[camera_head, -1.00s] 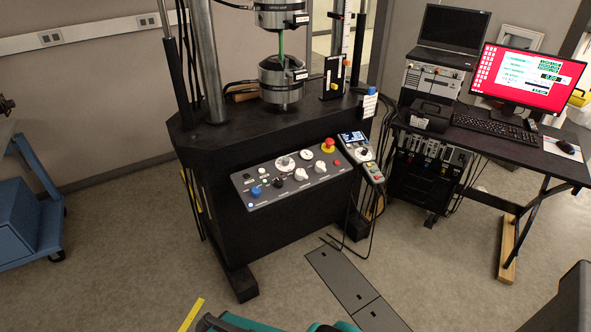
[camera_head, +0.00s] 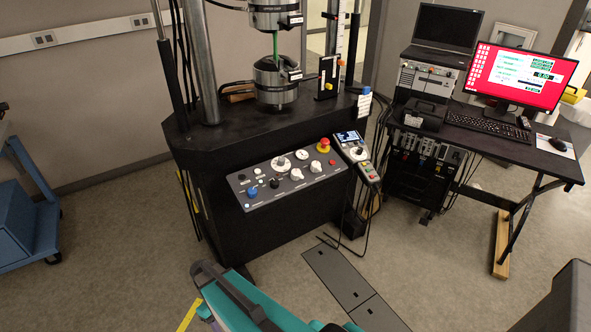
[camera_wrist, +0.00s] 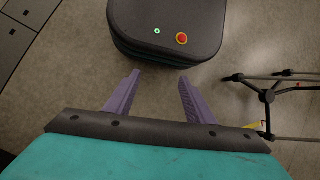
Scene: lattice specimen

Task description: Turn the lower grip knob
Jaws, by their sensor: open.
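The control panel (camera_head: 289,178) on the front of the black test frame carries several knobs. Among them are a blue knob (camera_head: 252,192), a black knob (camera_head: 274,183) and two white pointer knobs, one left (camera_head: 296,174) and one right (camera_head: 316,166). The labels are too small to read, so I cannot tell which one is the lower grip knob. The lower grip (camera_head: 276,82) holds a green specimen (camera_head: 276,44) under the upper grip (camera_head: 276,17). My gripper (camera_wrist: 158,82) is open and empty in the wrist view, its purple fingers apart above the floor, away from the panel.
A desk (camera_head: 500,147) with a monitor (camera_head: 525,75) stands at right, a blue cart (camera_head: 25,215) at left. Cables hang beside the frame. Floor in front is mostly clear, with cover plates (camera_head: 340,277).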

